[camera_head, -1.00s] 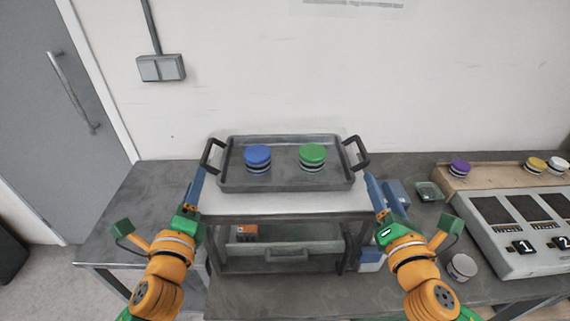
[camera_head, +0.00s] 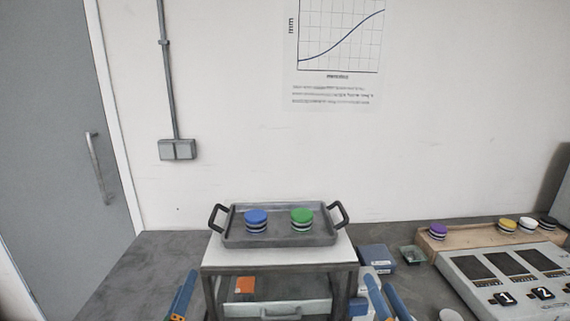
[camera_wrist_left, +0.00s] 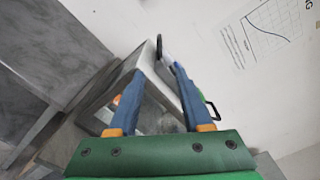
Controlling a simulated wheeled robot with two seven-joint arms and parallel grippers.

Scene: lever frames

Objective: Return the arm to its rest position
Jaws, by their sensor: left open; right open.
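My right gripper (camera_head: 388,299) is open at the bottom edge, right of the stand, with two blue fingers showing. Both are apart from the grey tray (camera_head: 280,241). The rest of both arms is out of the head view.
The tray, with two black handles, rests on a white-topped stand (camera_head: 225,256) and carries a blue puck (camera_head: 256,218) and a green puck (camera_head: 302,216). A drawer (camera_head: 275,309) is below. Blue boxes (camera_head: 376,258) and a numbered panel (camera_head: 510,282) stand to the right.

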